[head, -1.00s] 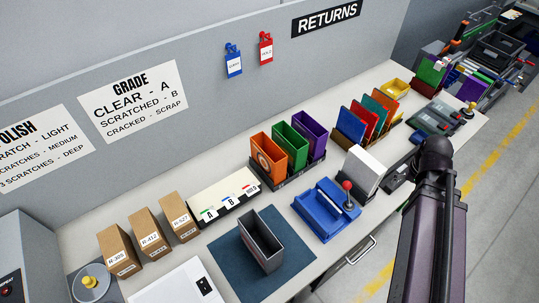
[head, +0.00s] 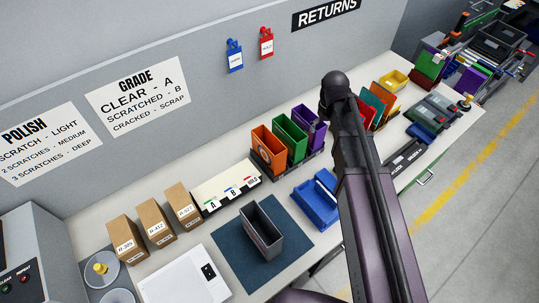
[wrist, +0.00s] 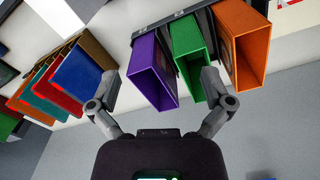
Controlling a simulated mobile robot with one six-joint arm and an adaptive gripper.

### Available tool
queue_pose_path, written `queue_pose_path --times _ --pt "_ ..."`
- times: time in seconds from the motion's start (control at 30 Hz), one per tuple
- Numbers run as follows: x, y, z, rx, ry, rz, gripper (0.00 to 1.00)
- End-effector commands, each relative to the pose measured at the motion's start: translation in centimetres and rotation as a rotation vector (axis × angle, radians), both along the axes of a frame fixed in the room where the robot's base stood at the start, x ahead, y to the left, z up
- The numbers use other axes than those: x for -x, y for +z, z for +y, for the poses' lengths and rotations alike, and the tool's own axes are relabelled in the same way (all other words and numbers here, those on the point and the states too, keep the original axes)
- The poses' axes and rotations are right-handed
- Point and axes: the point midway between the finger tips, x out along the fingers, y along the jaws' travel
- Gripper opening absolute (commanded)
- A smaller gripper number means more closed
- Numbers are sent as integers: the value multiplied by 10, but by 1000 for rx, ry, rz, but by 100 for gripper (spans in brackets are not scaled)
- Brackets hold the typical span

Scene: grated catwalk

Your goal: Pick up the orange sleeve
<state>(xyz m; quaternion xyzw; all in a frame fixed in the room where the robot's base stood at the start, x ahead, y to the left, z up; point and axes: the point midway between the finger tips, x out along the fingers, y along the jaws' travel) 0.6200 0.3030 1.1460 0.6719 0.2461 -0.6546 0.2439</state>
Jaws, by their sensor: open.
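The orange sleeve (head: 268,149) is an open-topped upright box with a round mark on its face. It stands in a dark rack (head: 271,174) at the left of a green sleeve (head: 290,138) and a purple sleeve (head: 311,127). In the wrist view, the orange sleeve (wrist: 244,40) is at the upper right, beyond the green one. My gripper (wrist: 160,88) is open and empty, its fingers spread across the view of the purple and green sleeves. The orange sleeve lies to the right of both fingers there. In the head view my arm hides the gripper.
Left of the rack stand a white grade holder (head: 225,185) and cardboard boxes (head: 160,222). A grey bin (head: 261,231) sits on a dark blue mat (head: 232,246). A blue fixture (head: 312,206) is in front. Coloured panels (wrist: 82,79) stand on the other side.

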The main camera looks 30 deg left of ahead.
Motion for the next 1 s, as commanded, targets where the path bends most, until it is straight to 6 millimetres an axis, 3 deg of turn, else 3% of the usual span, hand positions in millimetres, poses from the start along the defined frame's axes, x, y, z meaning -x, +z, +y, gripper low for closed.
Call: queue_pose_path --times 0.03,0.3,0.5,0.7,1.0 --pt "-1 0 23 1 43 2 100" --pt "21 0 120 9 246 12 100" --pt "38 0 167 14 346 18 100" --pt "46 0 184 16 384 20 100" --pt "46 0 184 16 385 20 100"
